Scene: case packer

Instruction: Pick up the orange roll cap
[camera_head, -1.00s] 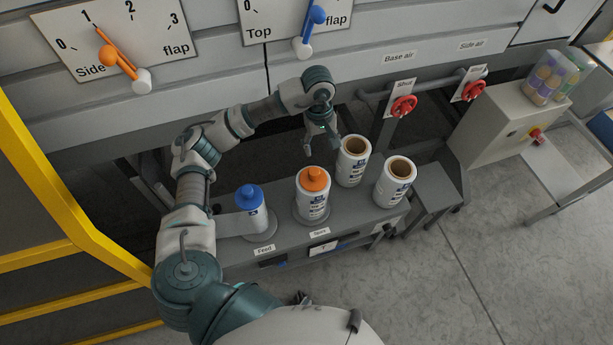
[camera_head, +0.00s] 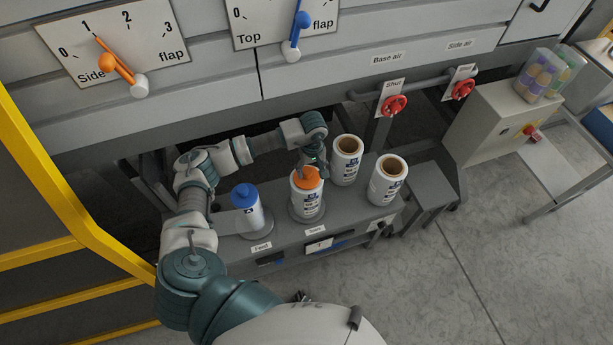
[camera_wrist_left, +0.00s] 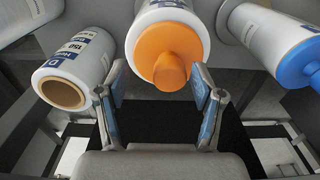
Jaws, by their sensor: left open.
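The orange roll cap (camera_head: 307,178) sits on top of a white labelled roll (camera_head: 307,204) that stands upright on the grey shelf. In the left wrist view the orange cap (camera_wrist_left: 169,57) is near the middle, its knob pointing toward my gripper. My left gripper (camera_head: 309,168) is at the cap, its lower part overlapping it in the head view. In the wrist view the left gripper (camera_wrist_left: 158,98) is open, with blue-padded fingers on either side of the cap's knob. Whether a finger touches the cap cannot be told. My right gripper is not in view.
A blue-capped roll (camera_head: 246,206) stands left of the orange one. Two open rolls (camera_head: 347,160) (camera_head: 387,180) stand to the right, close by. The grey shelf (camera_head: 345,225) holds them all. Red valve handles (camera_head: 395,106) and machine panels are behind.

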